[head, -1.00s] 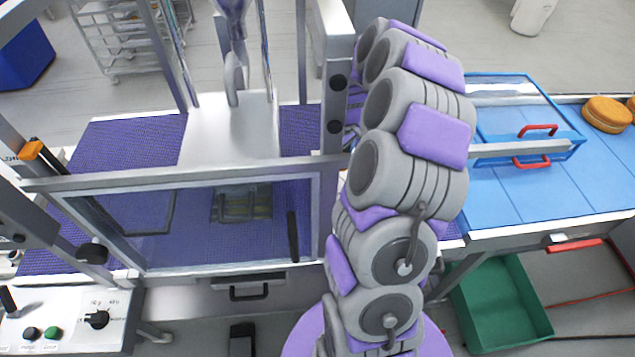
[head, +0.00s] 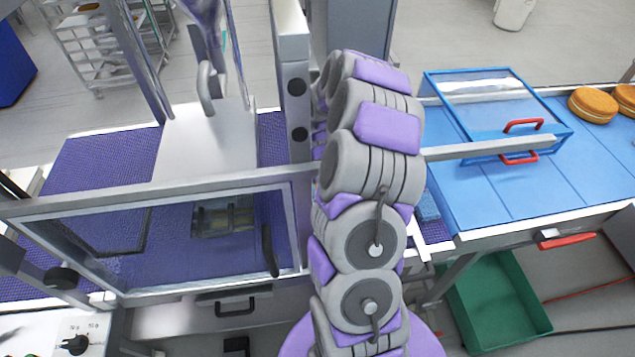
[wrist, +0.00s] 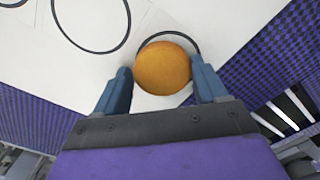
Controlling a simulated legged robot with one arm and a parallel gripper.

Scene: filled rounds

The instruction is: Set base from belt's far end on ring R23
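A golden-brown round base (wrist: 163,68) sits between the two blue-grey fingers of my gripper (wrist: 163,78) in the wrist view. Both fingers appear to touch its sides, so the gripper looks shut on it. The base is over a white surface (wrist: 60,70) and covers part of a thin black ring (wrist: 184,37). Whether it rests on the surface or hangs above it is unclear. No label is readable, so I cannot tell which ring is R23. In the head view my arm hides the gripper and base.
A larger black ring (wrist: 92,48) lies left of the base. Purple belting (wrist: 250,60) borders the white surface. In the head view, filled rounds (head: 593,106) lie on the blue belt (head: 510,195) at right, near a clear-lidded blue frame (head: 570,140). A framed guard (head: 150,188) stands at left.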

